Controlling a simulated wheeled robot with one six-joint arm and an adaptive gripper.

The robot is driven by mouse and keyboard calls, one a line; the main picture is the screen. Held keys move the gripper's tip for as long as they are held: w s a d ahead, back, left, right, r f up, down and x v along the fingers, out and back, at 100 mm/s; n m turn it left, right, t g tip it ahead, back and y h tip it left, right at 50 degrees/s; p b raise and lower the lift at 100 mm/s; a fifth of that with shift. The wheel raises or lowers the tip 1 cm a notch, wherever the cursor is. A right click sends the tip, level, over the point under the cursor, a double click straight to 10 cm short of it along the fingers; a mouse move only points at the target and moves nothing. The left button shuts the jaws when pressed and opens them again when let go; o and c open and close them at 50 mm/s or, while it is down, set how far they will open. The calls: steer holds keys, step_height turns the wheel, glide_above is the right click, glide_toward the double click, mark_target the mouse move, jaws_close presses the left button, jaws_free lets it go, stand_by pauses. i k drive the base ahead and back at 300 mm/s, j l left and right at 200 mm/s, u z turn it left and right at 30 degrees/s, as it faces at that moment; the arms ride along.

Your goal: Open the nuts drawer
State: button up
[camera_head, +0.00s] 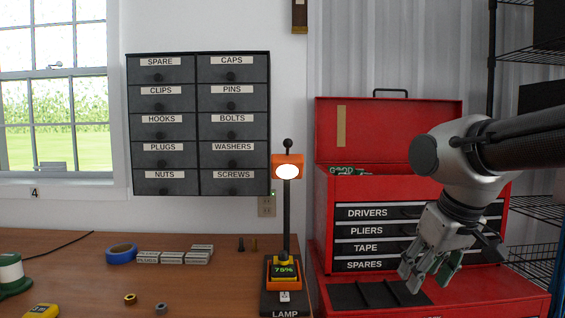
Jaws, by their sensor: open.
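The nuts drawer (164,182) is the bottom drawer in the left column of a dark wall cabinet (198,53). Its white label reads NUTS, with a round dark knob below the label. It looks closed and flush with the other drawers. My gripper (412,279) is at the right, in front of the red tool chest, pointing down and left. It is open, with nothing seen between the fingers. It is well to the right of the cabinet and apart from the nuts drawer.
An orange lamp (287,168) on a dark post stands between the cabinet and my gripper. The red tool chest (325,200) is behind my arm. On the wooden bench (215,285) lie blue tape (121,253), several small labelled boxes (172,258) and a yellow tape measure (41,310).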

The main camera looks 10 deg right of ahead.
mark_target(161, 182)
steer(key=l+u, duration=0.15)
steer(key=u, duration=0.25)
steer(key=l+u, duration=0.15)
steer(key=u, duration=0.3)
steer(key=k+j, duration=0.05)
